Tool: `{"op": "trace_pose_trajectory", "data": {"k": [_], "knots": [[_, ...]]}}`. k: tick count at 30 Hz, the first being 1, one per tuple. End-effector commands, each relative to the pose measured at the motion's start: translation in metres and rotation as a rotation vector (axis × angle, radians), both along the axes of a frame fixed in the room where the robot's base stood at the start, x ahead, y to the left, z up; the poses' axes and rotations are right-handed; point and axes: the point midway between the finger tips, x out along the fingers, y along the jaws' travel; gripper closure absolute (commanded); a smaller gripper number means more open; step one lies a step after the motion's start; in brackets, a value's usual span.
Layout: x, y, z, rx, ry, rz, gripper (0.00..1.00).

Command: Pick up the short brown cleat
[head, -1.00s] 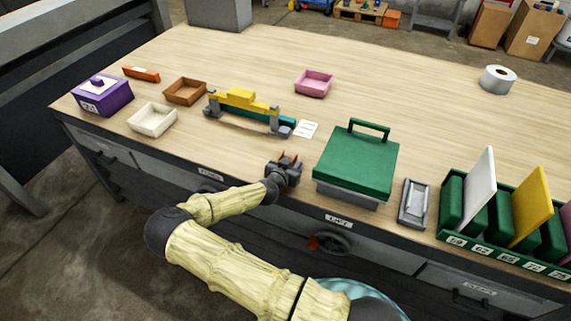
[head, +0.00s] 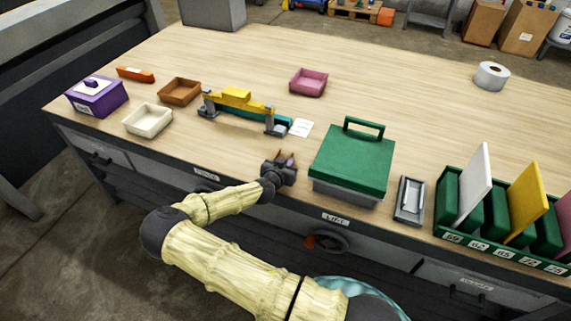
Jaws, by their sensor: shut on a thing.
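My gripper (head: 284,157) is low over the near middle of the workbench, left of the green-lidded box. It is shut on a small brown piece, which looks like the short brown cleat (head: 283,154). The fingers and wrist hide most of this piece, so its full length does not show. I cannot tell whether it touches the bench top.
A grey box with a green lid (head: 353,158) stands close to the right. A yellow-and-teal fixture (head: 237,100) stands behind left. Brown (head: 179,91), cream (head: 148,120) and pink (head: 309,82) trays, a purple box (head: 97,97) and an orange bar (head: 135,74) lie beyond.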

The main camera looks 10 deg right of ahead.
Motion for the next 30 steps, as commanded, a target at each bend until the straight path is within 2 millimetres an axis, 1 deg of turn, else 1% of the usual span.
{"op": "trace_pose_trajectory", "data": {"k": [5, 8, 15, 19, 24, 30], "knots": [[0.000, 0.000, 0.014, 0.002, -0.002, -0.001, 1.00], [0.000, 0.000, 0.027, 0.004, -0.004, -0.001, 1.00], [0.000, 0.000, 0.068, 0.005, -0.005, -0.002, 1.00], [0.001, 0.000, 0.086, 0.003, -0.003, 0.000, 1.00], [0.000, 0.000, 0.097, 0.001, -0.001, 0.001, 1.00], [0.000, 0.000, 0.099, 0.000, 0.000, 0.001, 1.00]]}}
